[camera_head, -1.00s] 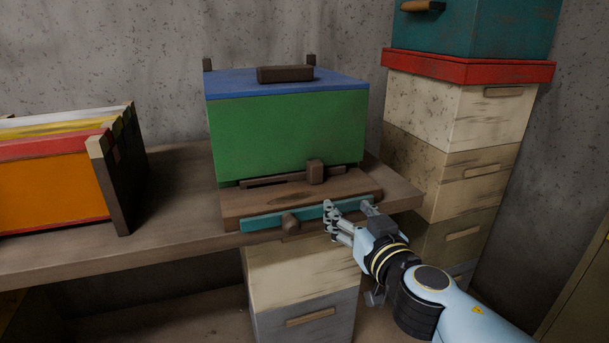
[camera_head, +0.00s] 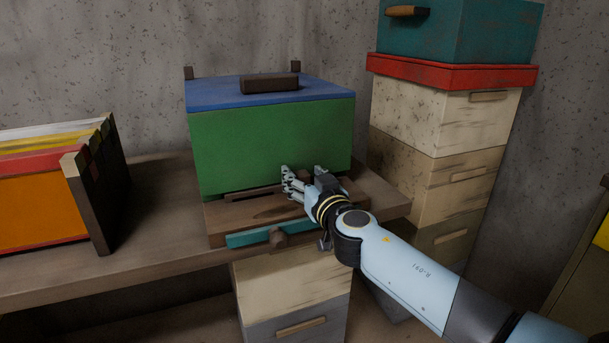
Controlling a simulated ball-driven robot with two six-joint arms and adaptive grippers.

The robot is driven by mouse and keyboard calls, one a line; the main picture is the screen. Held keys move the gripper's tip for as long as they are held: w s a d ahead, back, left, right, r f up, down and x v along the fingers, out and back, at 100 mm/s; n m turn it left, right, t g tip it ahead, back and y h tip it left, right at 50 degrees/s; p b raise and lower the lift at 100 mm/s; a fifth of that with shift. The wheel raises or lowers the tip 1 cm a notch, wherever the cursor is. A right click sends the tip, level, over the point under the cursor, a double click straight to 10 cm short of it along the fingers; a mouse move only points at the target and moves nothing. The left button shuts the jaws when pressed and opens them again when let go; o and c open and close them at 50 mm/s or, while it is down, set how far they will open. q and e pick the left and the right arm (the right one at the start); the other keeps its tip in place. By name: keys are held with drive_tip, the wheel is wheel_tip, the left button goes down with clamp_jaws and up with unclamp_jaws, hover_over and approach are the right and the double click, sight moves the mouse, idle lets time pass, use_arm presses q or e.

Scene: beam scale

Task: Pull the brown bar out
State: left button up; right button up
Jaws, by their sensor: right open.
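The brown bar (camera_head: 240,194) lies in a slot along the lower front of the green box (camera_head: 270,142). Its upright block (camera_head: 305,177) shows between the fingers of my right gripper (camera_head: 303,171). The right gripper is open, one finger on each side of the block; I cannot tell whether they touch it. The right part of the bar is hidden by the hand. My left gripper is not in view.
A wooden ledge with a teal strip (camera_head: 248,239) and round knob (camera_head: 279,238) juts below the bar. The green box has a blue lid (camera_head: 225,94). Stacked hive boxes (camera_head: 445,118) stand at right. An orange box (camera_head: 40,205) stands on the shelf at left.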

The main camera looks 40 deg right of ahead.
clamp_jaws()
drive_tip(key=shift+s, duration=0.1)
idle(0.7)
